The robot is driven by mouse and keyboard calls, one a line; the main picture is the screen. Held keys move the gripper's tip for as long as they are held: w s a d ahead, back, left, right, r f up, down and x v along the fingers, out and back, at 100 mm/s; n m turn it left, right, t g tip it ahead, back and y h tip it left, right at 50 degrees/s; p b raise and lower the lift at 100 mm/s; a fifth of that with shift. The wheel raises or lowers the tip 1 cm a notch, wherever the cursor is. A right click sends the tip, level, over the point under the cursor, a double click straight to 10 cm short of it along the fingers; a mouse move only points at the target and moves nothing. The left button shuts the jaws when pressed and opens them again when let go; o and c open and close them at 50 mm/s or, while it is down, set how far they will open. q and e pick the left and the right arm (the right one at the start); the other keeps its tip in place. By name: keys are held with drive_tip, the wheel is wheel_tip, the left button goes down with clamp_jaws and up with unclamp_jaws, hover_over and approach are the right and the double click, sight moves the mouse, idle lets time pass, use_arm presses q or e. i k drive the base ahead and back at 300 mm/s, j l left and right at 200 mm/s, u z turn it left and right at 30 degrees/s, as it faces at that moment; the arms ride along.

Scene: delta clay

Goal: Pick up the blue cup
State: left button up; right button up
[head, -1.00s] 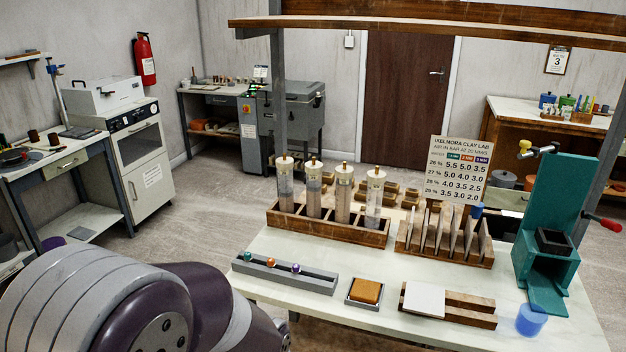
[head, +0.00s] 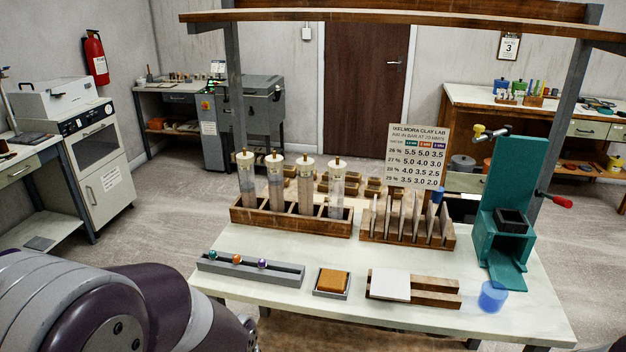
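A translucent blue cup (head: 493,296) stands on the right front part of the white table (head: 390,244), just in front of the teal press (head: 507,225). Nothing holds it. There is a small blue item behind the wooden slot rack (head: 437,195), partly hidden. My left arm fills the lower left corner of the head view, but its gripper is not in the picture. My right gripper is not in view either.
A syringe rack (head: 290,219), a grey tray with coloured balls (head: 250,267), an orange sponge block (head: 333,280) and a white tile on wood (head: 390,285) stand left of the cup. The table's front edge is close to the cup. An overhead wooden beam crosses above.

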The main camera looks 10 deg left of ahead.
sight(493, 295)
drive_tip(key=i, duration=0.15)
drive_tip(key=i+z, duration=0.3)
drive_tip(key=z, duration=0.15)
drive_tip(key=i+j+z, duration=0.1)
drive_tip(key=i+z, duration=0.2)
drive_tip(key=z, duration=0.15)
drive_tip(key=i+j+z, duration=0.2)
drive_tip(key=z, duration=0.3)
drive_tip(key=i, duration=0.1)
